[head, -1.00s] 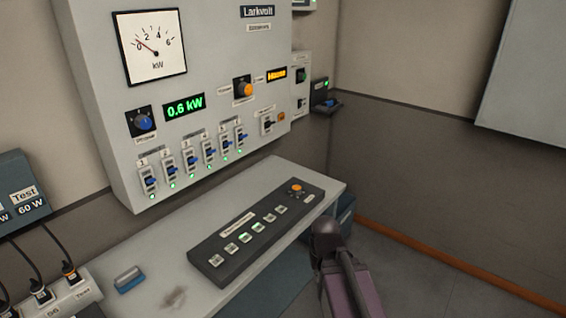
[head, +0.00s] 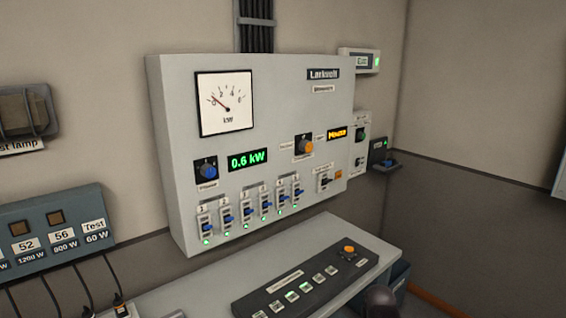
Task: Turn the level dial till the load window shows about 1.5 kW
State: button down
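The green load window (head: 248,159) on the grey wall panel reads 0.6 kW. The round kW meter (head: 226,103) above it has its needle low on the scale. A blue knob (head: 208,170) sits left of the window and an orange knob (head: 304,147) to its right. Another orange knob (head: 348,250) is on the dark desk console (head: 270,299). The knob labels are too small to read, so I cannot tell which is the level dial. My gripper is not seen; only a dark rounded part, likely of my arm, shows at the bottom edge.
A row of blue-handled switches with green lights (head: 247,218) runs along the lower panel. An orange display (head: 337,133) is at the panel's right. A blue-grey box (head: 52,232) with wattage labels and cables is at left. The desk (head: 316,237) juts out below the panel.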

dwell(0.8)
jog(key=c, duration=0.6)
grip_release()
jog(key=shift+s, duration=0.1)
